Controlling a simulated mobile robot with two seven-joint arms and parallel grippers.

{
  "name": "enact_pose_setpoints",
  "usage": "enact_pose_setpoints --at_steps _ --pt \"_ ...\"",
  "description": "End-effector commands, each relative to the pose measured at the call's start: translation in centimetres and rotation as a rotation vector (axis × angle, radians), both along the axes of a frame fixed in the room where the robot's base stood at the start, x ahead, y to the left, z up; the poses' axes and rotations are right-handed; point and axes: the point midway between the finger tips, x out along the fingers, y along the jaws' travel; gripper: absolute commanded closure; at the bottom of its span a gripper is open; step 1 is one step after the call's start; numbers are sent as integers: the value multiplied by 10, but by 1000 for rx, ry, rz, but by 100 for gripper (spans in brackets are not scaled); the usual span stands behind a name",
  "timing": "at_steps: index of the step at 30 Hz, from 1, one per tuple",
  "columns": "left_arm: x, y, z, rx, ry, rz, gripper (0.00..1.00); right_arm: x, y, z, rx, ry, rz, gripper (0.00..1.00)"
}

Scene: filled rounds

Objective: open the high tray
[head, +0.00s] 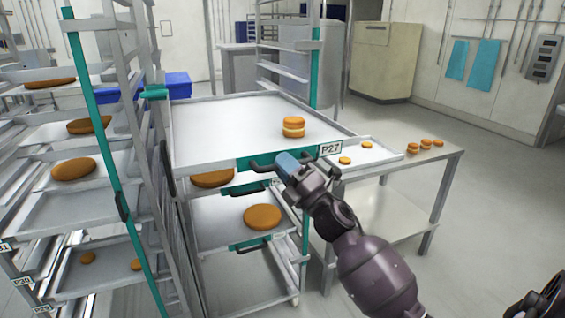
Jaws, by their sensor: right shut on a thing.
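The high tray (215,125) is the top, wide grey tray of the middle rack, with a teal front strip, a dark handle (262,163) and a label P27 (331,149). A sandwiched round cake (293,127) stands on it, toward its right side. My right gripper (284,163) is at the tray's front and shut on the handle; its blue-grey fingers hide part of the handle. How far the tray is out of the rack is hard to tell.
Lower trays hold a round (212,178) and another round (262,216). A left rack (104,60) carries more trays. A side table (445,165) with a small tray (368,153) and small rounds stands close on the right. The floor (500,220) beyond is clear.

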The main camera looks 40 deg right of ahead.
Motion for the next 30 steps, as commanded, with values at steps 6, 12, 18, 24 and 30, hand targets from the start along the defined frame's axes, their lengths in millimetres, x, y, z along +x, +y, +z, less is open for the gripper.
enact_pose_setpoints --at_steps 6,12,18,24,30 --pt "1 0 1 0 -3 0 57 0 0 0 0 0 0 100" --pt "1 0 1 0 -3 0 57 0 0 0 0 0 0 73" --pt "1 0 1 0 -2 0 57 0 0 0 0 0 0 73" --pt "-1 0 -4 -1 2 1 57 -8 -2 -6 1 1 -1 73" --pt "-4 0 -15 0 10 2 57 -35 -8 -25 0 3 -1 73"
